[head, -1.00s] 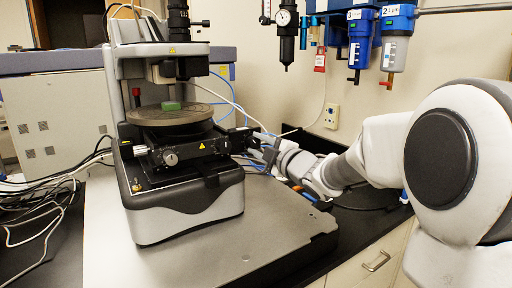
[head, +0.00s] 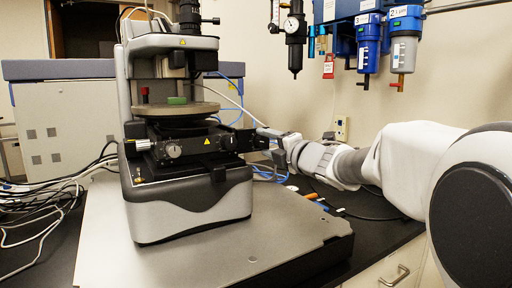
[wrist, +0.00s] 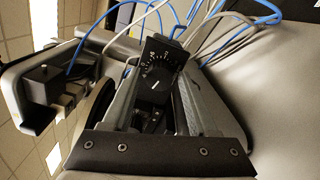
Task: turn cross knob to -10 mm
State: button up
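The stylus profiler (head: 195,205) stands on a grey plate, with a round stage disc (head: 178,109) carrying a small green piece. A black dial plate with white numbers (wrist: 158,55) shows in the wrist view. The dark cross knob (wrist: 154,86) with a white pointer line is on it; the exact reading is too small to tell. My gripper (wrist: 163,88) has its two fingers apart, one on each side of the knob. Contact cannot be told. In the head view my gripper (head: 262,134) is at the right side of the stage, where the knob is hidden.
Another knob (head: 173,150) sits on the stage front. Blue and white cables (wrist: 225,25) run behind the dial. Regulators and blue filters (head: 369,43) hang on the wall above my arm. Small tools (head: 312,196) lie by the plate's right edge.

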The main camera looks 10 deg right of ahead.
jog(key=shift+o, duration=0.4)
jog(key=v, duration=0.8)
jog(key=shift+s, duration=0.1)
